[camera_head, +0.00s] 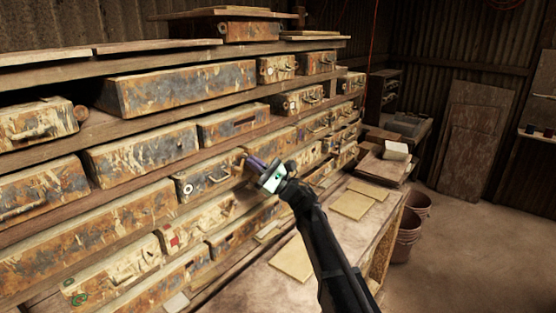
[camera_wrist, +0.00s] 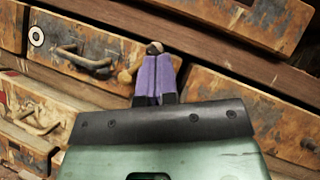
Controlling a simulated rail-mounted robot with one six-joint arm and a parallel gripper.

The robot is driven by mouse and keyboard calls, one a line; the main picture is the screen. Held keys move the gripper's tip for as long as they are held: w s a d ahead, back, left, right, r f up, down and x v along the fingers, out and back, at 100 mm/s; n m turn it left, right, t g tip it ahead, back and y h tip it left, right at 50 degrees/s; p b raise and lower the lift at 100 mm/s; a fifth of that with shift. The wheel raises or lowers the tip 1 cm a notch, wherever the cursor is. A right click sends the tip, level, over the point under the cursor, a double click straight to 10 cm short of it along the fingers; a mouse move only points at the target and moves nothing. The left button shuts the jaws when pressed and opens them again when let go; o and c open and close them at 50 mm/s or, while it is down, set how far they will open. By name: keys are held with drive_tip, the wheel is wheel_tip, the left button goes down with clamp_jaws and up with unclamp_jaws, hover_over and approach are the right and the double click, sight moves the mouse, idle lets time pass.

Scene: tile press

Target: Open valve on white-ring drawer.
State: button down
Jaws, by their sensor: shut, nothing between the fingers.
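The white-ring drawer (camera_head: 203,180) sits in the middle of the shelf rack, its ring mark on the left of its front. In the wrist view the drawer (camera_wrist: 60,78) shows the white ring (camera_wrist: 37,36) and a dark bar handle (camera_wrist: 85,61). A worn, yellowish fitting (camera_wrist: 127,76), possibly the valve, is right of the handle, partly hidden by my fingers. My gripper (camera_head: 250,162) is shut, its purple fingers together in front of the drawer's right end. In the wrist view the fingertips (camera_wrist: 155,52) overlap a small brownish round end; I cannot tell whether they touch it.
Similar rusty drawers surround it, including one with a red mark (camera_head: 173,240) below. A plank shelf edge (camera_wrist: 90,20) runs just above. A workbench (camera_head: 250,285) with flat tiles (camera_head: 292,258) lies below my arm. Buckets (camera_head: 408,238) stand at right; floor beyond is clear.

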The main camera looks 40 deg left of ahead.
drive_tip(key=shift+s+a+r+p, duration=0.15)
drive_tip(key=shift+s+r+p, duration=0.2)
drive_tip(key=shift+r, duration=0.3)
idle(0.4)
drive_tip(key=shift+f, duration=0.1)
drive_tip(key=w+d+f+b, duration=0.6)
drive_tip(key=w+d, duration=0.1)
drive_tip(key=d, duration=0.2)
drive_tip(key=shift+w, duration=0.25)
